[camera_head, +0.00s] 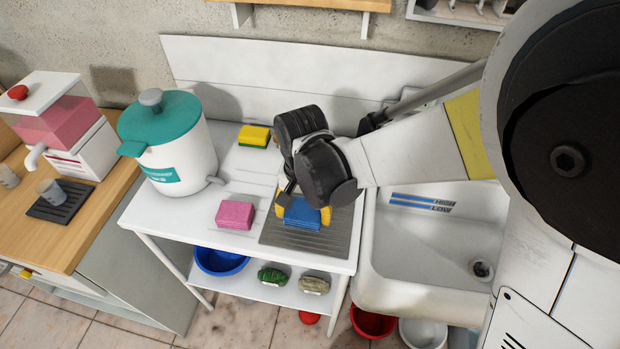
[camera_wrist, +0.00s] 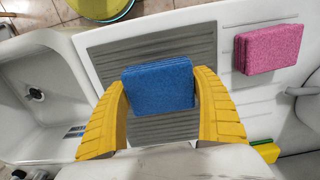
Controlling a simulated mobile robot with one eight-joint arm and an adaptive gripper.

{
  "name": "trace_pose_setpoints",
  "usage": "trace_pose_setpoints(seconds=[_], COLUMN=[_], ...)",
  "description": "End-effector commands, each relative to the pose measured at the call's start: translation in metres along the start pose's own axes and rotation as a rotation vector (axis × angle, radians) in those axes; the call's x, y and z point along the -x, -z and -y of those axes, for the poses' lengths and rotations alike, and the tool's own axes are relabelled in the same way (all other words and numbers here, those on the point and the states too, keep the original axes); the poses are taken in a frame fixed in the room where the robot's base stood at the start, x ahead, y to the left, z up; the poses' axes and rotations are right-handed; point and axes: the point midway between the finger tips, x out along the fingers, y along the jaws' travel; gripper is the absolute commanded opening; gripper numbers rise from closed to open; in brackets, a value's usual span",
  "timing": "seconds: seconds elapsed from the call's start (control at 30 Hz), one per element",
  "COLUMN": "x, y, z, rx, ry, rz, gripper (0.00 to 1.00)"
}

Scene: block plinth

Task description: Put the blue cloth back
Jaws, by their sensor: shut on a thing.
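The blue cloth (camera_wrist: 160,88) is a folded, block-like pad between the yellow fingers of my gripper (camera_wrist: 160,95) in the wrist view. The fingers are shut on its two sides. In the head view the blue cloth (camera_head: 303,214) shows below my gripper (camera_head: 303,212), over the grey ribbed drain mat (camera_head: 333,240) at the counter's right end. I cannot tell whether the cloth touches the mat. A pink cloth (camera_head: 235,214) of similar shape lies on the white counter to the left of the mat; it also shows in the wrist view (camera_wrist: 268,49).
A yellow-green sponge (camera_head: 254,136) lies at the back of the counter (camera_head: 165,215). A white pot with a teal lid (camera_head: 165,140) stands at the left. A white sink (camera_head: 430,240) adjoins on the right. A shelf below holds a blue bowl (camera_head: 220,261) and scrubbers (camera_head: 272,277).

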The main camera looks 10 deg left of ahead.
Motion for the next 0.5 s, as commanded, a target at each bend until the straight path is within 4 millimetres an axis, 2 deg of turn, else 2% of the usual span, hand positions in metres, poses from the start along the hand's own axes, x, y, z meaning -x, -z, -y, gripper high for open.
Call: trace_pose_setpoints(seconds=[0.27,0.5], x=[-0.039,-0.039], y=[0.0,0.0], z=[0.0,0.0], rx=[0.0,0.0], ry=[0.0,0.0], rz=[0.0,0.0], gripper=[0.45,0.45])
